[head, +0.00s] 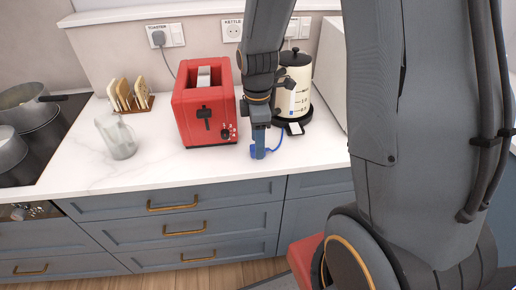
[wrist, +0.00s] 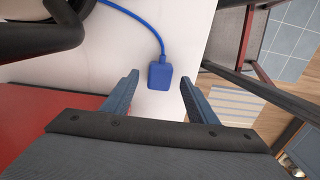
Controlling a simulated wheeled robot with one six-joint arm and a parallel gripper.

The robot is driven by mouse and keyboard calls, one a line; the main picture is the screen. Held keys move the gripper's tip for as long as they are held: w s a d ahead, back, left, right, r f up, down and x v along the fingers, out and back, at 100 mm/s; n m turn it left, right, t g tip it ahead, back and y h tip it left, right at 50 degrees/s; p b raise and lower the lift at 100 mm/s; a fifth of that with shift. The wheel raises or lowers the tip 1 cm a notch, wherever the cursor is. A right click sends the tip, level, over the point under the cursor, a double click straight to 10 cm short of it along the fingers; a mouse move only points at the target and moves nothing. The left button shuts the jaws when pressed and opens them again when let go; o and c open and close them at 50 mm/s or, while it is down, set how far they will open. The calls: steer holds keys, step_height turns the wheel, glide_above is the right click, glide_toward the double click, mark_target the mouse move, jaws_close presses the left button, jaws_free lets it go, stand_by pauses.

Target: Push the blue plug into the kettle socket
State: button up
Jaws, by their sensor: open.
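The blue plug (wrist: 160,76) lies on the white counter at the end of its blue cord (wrist: 148,28). In the wrist view it sits between the tips of my open gripper (wrist: 159,80), with a gap on both sides. In the head view my gripper (head: 259,152) points down at the counter's front part and mostly hides the plug. The cord (head: 281,142) runs back to the cream and black kettle (head: 293,88) on its base. The kettle socket (head: 232,30) is on the back wall under the KETTLE label and looks empty.
A red toaster (head: 204,110) stands just left of my gripper. Its dark plug (head: 158,38) is in the toaster socket. A glass jug (head: 116,138) and a toast rack (head: 130,95) stand further left, with pots on the hob beyond. The counter's front left is clear.

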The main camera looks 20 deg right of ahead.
steer(key=shift+f, duration=0.75)
steer(key=c, duration=1.1)
steer(key=shift+r, duration=0.15)
step_height(320, 180, up, 10)
steer(key=shift+f+b, duration=0.1)
steer(key=shift+b, duration=0.9)
steer(key=shift+f, duration=0.15)
